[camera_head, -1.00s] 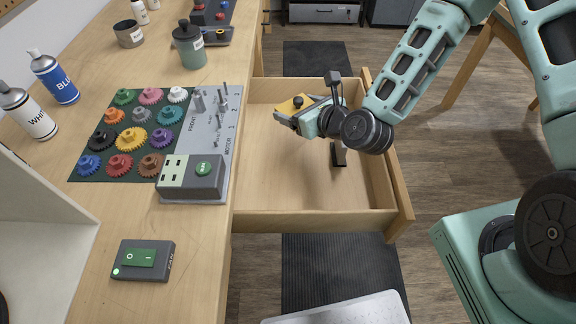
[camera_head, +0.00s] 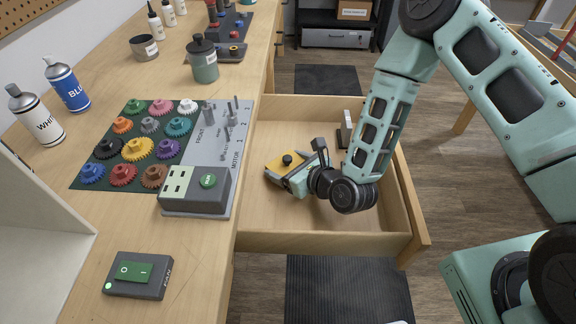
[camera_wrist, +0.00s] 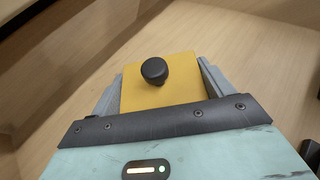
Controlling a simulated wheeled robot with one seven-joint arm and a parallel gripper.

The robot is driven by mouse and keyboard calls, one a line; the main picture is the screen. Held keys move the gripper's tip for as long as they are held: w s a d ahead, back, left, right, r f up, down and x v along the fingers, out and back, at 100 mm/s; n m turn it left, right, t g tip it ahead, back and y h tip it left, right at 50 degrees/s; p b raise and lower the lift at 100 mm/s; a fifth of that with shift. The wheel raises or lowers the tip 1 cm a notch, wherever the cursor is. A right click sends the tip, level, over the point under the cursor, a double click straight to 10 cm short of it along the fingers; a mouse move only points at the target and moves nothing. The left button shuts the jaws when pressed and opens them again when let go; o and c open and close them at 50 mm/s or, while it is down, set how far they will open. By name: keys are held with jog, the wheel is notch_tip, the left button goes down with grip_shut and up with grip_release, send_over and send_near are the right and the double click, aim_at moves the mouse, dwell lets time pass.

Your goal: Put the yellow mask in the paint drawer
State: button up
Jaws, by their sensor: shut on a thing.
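The yellow mask (camera_head: 282,163) is a flat yellow plate with a black knob on top. It is between the fingers of my gripper (camera_head: 280,174), which is shut on it. In the wrist view the mask (camera_wrist: 175,92) sits between the two grey fingers, knob facing up. The open wooden drawer (camera_head: 330,242) lies below and around the gripper. The mask is inside the drawer's outline, near its left side; I cannot tell whether it touches the drawer floor. A dark item with a light part (camera_head: 346,130) lies in the drawer's back right.
The workbench (camera_head: 110,225) to the left holds a gear mat (camera_head: 98,184), a grey motor plate (camera_head: 240,150), a switch box (camera_head: 137,274), spray cans (camera_head: 68,84) and a green jar (camera_head: 203,63). The drawer's front right floor is bare. The drawer walls stand around my gripper.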

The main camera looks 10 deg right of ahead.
jog(key=shift+f, duration=0.25)
jog(key=shift+f, duration=0.1)
